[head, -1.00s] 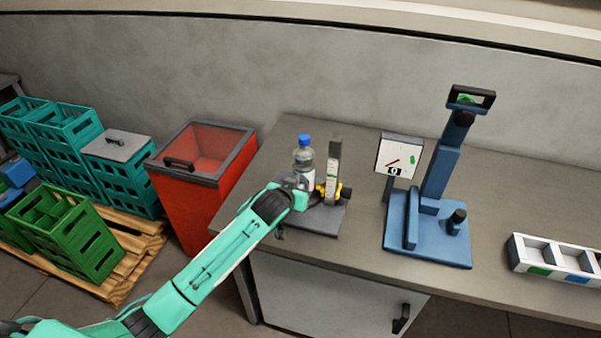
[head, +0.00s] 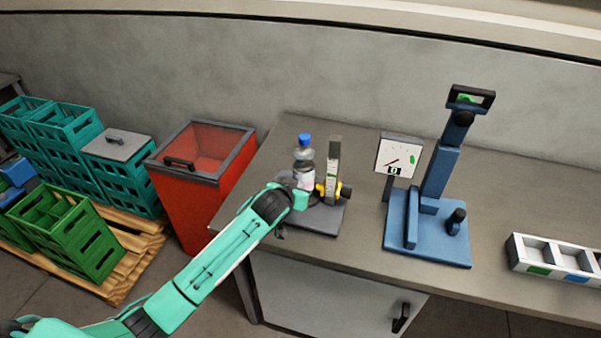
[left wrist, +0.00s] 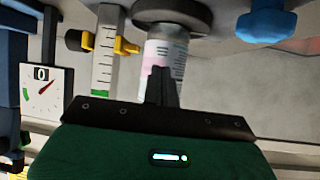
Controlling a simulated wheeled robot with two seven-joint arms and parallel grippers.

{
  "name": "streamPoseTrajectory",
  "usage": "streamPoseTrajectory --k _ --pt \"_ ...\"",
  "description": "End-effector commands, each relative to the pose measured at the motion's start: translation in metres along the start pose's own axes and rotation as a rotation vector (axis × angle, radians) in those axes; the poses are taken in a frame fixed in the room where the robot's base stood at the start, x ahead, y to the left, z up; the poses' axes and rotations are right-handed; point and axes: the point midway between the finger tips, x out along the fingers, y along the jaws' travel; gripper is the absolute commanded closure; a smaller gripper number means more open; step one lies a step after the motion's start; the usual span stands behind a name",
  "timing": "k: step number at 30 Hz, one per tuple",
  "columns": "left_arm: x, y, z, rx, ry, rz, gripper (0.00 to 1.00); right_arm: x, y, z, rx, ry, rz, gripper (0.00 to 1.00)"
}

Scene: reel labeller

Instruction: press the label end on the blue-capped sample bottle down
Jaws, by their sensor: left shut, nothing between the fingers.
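The blue-capped sample bottle (head: 305,160) stands upright at the left part of the bench, on a small dark stand beside an upright scale post. It is clear with a white label (head: 306,179). My left gripper (head: 303,197) is at the bottle's near side, partly hidden by its own wrist in the head view. In the left wrist view, its shut fingers (left wrist: 160,86) are empty and in front of the label (left wrist: 166,56), overlapping it; I cannot tell whether they touch. The label end is not discernible. The right gripper is not in view.
The scale post (head: 334,170) with yellow clamp parts stands close right of the bottle. A dial panel (head: 398,158), a blue press-like stand (head: 430,235) and a white tray (head: 515,247) are farther right. A red bin (head: 190,210) stands left of the bench.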

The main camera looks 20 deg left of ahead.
Motion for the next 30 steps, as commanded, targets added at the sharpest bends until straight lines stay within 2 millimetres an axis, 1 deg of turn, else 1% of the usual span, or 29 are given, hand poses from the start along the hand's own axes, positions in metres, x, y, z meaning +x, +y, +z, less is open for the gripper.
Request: streamPoseTrajectory --k 10,30 --pt "0.0001 0.0005 -0.0001 0.000 0.000 0.000 1.00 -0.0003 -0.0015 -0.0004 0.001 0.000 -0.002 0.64" --pt "0.0007 0.0084 -0.0004 0.000 0.000 0.000 1.00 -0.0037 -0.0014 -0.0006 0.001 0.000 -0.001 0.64"
